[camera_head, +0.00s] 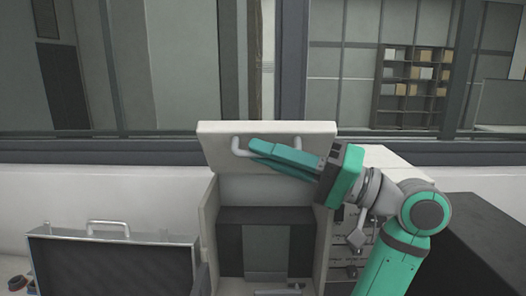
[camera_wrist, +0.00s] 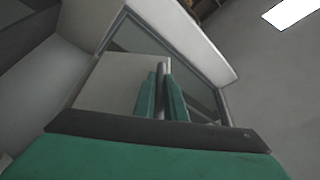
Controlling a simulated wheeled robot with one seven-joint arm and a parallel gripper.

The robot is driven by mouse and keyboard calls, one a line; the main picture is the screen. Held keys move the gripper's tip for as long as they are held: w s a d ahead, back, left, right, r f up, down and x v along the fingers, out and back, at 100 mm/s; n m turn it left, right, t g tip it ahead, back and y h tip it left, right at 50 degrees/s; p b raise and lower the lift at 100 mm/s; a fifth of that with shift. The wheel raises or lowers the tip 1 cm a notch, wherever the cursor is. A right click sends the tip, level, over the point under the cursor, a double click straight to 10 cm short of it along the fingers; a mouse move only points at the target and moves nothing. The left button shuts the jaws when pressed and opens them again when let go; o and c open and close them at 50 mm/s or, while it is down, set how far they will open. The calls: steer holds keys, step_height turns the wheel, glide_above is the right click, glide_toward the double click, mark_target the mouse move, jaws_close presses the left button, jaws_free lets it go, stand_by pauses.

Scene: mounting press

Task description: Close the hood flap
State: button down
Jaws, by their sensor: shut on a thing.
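The hood flap (camera_head: 224,130) is a pale panel standing tilted up at the top of the press housing (camera_head: 211,225), so the front opening shows. A light metal bar handle (camera_head: 238,148) runs across the flap's face. My gripper (camera_head: 256,151) reaches in from the right with its green fingers at the left part of this handle, and it is shut on it. In the wrist view the flap (camera_wrist: 200,50) fills the upper middle, and the handle bar (camera_wrist: 160,72) lies between the fingers of my gripper (camera_wrist: 161,90). The fingers hide part of the handle in the head view.
An open case (camera_head: 110,265) with a handle stands at the lower left. A side unit with knobs (camera_head: 345,245) is right of the opening, partly behind my arm. A dark surface (camera_head: 480,240) lies at the right. A windowed wall (camera_head: 100,150) is behind.

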steer(key=shift+a, duration=0.1)
steer(key=c, duration=1.8)
jaws_free()
steer(key=shift+r, duration=0.1)
